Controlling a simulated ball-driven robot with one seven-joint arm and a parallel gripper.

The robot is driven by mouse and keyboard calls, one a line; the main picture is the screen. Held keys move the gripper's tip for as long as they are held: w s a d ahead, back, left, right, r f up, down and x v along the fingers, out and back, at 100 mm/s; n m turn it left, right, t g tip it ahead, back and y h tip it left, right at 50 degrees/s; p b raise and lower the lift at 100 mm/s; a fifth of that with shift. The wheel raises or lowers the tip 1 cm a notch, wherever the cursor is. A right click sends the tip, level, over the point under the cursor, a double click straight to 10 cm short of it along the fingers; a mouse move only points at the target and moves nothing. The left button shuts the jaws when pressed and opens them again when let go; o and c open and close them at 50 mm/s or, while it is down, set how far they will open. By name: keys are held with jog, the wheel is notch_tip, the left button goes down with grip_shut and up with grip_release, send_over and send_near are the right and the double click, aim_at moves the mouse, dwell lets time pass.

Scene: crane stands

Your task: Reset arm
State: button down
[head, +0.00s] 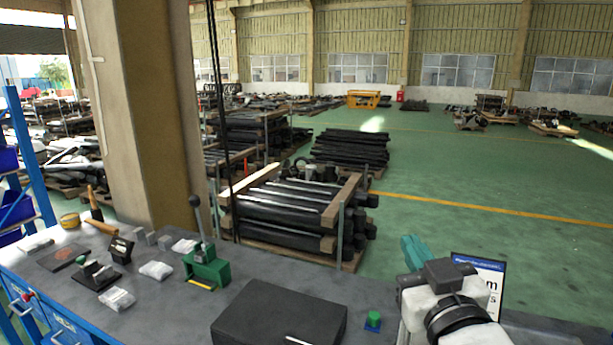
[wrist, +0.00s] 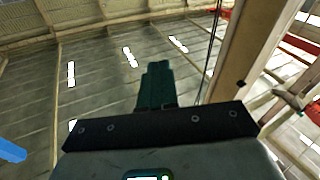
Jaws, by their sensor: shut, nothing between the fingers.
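My gripper (head: 412,252) shows at the lower right of the head view, raised above the right part of the grey workbench (head: 235,275). Its teal fingers are together and hold nothing. In the wrist view my gripper (wrist: 154,85) points up toward the roof and wall, with its fingers closed side by side. Nothing touches the fingers.
A black box (head: 280,315) and a green button (head: 373,319) are on the bench near my arm. A sign (head: 490,280) stands behind the arm. A green lever device (head: 206,266) stands further left, beside a thick column (head: 150,110). Black bars (head: 290,205) are stacked beyond.

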jog(key=s+d+f+m+g+h, duration=0.1)
jog(key=s+d+f+g, duration=0.15)
jog(key=f, duration=0.45)
jog(key=s+d+f+g, duration=0.2)
jog(key=s+f+g, duration=0.1)
jog(key=f, duration=0.5)
jog(key=s+d+f+m+g+h, duration=0.1)
jog(key=s+d+f+g, duration=0.15)
jog(key=f, duration=0.45)
jog(key=s+d+f+g+b, duration=0.1)
jog(key=s+d+f+g, duration=0.15)
jog(key=s+f, duration=0.5)
jog(key=s+d+f+g, duration=0.1)
jog(key=s+f+g, duration=0.3)
jog(key=s+f, duration=0.35)
jog(key=s+d+f+g+b, duration=0.1)
jog(key=s+f+b, duration=0.3)
jog(key=f+b, duration=0.4)
jog(key=s+f+m+g+b, duration=0.1)
jog(key=s+f+b, duration=0.2)
jog(key=f+b, duration=0.5)
jog(key=s+d+f+g+b, duration=0.15)
jog(key=s+f+b, duration=0.3)
jog(key=f, duration=0.55)
notch_tip(320, 180, up, 12)
jog(key=a+p, duration=0.1)
jog(key=p, duration=1)
jog(key=shift+w+f, duration=0.15)
jog(key=shift+w, duration=0.25)
